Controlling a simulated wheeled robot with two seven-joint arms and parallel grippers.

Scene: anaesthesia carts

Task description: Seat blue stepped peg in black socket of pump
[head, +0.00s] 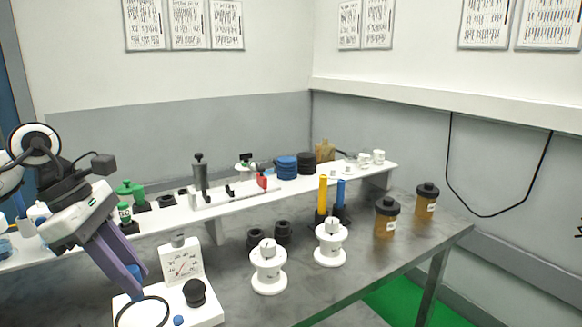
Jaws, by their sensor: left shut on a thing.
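My left gripper (136,287) reaches in from the left with its purple fingers pointing down, shut on a blue piece (134,271) that looks like the blue stepped peg. The fingers hide most of it, so its steps and lower end cannot be made out. The pump (180,262) is a white unit with a gauge face on a white base at the front of the table. A black socket (195,290) stands on the base, to the right of the gripper. The peg is apart from this socket. My right gripper is not in view.
A black hose loop (143,299) and a small blue knob (178,320) are by the pump base. Two white spools (268,272) and black rings (283,231) stand to the right. Brown jars (387,222) are farther right. A raised white shelf (222,208) runs behind.

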